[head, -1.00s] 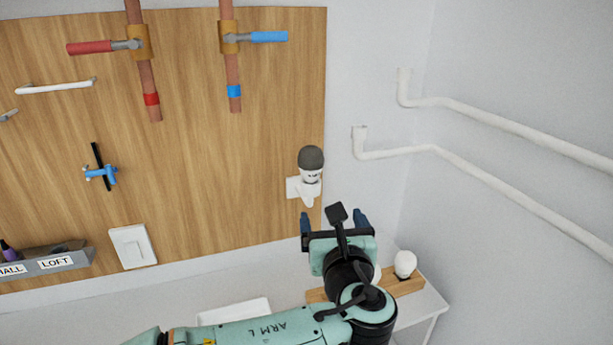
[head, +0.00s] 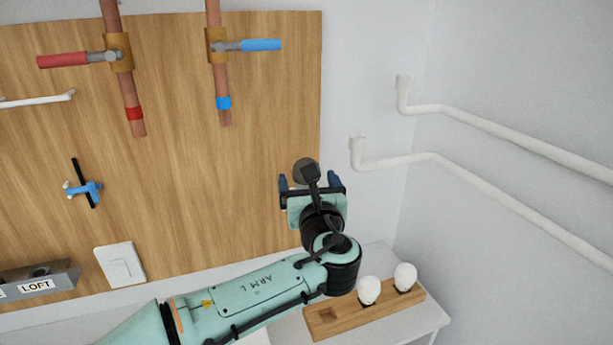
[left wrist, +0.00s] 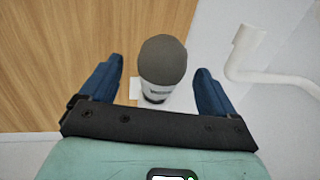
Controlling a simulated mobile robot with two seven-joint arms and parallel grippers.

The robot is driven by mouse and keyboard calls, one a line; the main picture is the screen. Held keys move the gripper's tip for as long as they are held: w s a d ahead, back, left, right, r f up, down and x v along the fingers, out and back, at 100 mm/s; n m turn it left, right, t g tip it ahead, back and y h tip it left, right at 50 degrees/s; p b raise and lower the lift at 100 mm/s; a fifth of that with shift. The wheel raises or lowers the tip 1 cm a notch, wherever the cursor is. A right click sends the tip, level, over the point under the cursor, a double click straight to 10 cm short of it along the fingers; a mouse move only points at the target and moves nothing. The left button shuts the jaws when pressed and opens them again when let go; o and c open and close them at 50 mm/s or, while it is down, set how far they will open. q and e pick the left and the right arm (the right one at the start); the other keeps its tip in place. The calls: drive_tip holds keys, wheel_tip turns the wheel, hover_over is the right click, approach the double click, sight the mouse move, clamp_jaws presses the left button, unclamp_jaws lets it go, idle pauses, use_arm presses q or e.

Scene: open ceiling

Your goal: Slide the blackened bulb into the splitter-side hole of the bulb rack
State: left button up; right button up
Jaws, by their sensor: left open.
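The blackened bulb (left wrist: 162,60) has a dark grey top and a white lower part, and sits in a white fitting at the board's right edge. In the head view the bulb (head: 301,165) is mostly hidden behind my left gripper (head: 312,185). In the left wrist view my left gripper (left wrist: 155,85) is open, with one blue finger on each side of the bulb and gaps showing. The wooden bulb rack (head: 350,317) stands on a white surface at the lower right. My right gripper is not in view.
The wooden board (head: 200,180) carries a red-handled valve (head: 75,59), a blue-handled valve (head: 250,45), a blue clamp-like fitting (head: 88,190) and a white switch (head: 120,263). A grey LOFT tray (head: 50,283) is at lower left. White pipes (head: 470,175) run along the right wall.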

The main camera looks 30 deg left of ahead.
use_arm(q)
drive_tip(key=x, duration=0.2)
drive_tip(key=p+x, duration=0.1)
drive_tip(key=x, duration=0.2)
drive_tip(key=shift+f, duration=0.25)
drive_tip(key=shift+d, duration=0.1)
drive_tip(key=c, duration=1.1)
drive_tip(key=shift+o, duration=0.2)
drive_tip(key=shift+r, duration=0.1)
